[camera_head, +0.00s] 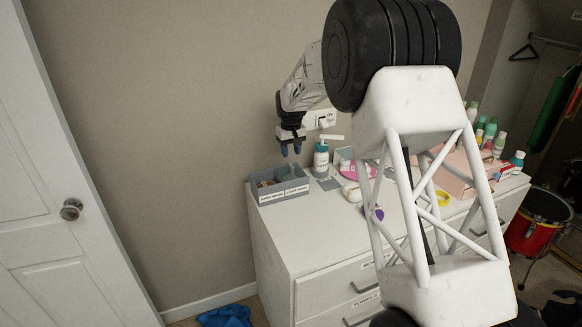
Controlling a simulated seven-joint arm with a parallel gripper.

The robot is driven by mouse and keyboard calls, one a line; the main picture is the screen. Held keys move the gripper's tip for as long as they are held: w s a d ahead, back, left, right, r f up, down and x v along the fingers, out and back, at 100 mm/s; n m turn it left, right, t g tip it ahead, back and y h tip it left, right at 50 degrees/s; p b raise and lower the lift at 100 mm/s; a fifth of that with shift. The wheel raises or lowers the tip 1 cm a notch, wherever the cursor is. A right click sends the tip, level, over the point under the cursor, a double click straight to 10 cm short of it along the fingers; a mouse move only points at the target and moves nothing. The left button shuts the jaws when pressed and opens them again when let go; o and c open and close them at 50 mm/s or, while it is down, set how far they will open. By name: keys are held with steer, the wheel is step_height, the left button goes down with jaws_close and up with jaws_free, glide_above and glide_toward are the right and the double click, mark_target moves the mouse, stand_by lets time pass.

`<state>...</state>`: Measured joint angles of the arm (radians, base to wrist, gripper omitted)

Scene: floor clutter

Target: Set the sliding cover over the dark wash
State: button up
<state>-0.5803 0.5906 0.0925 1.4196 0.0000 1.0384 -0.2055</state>
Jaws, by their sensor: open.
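A grey open box (284,201) sits on the left end of the white dresser top. It has two compartments, with a small white label on the front of each; the lettering is too small to read surely, so I cannot tell which is the dark wash. A flat grey piece (328,184) lies right of the box, partly behind the pump bottle; I cannot tell if it is the sliding cover. My gripper (291,150) is open, points down, and is above the box, apart from it. Nothing shows between its fingers.
A teal pump bottle (321,160) stands right beside the box. A pink-and-white item (352,170), a yellow ring (442,198) and several bottles crowd the dresser (286,240) farther right. My arm hides its middle. A door (60,180) is at left; blue cloth (226,316) lies on the floor.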

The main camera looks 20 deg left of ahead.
mark_target(291, 165)
steer(key=shift+f, duration=3.5)
jaws_close()
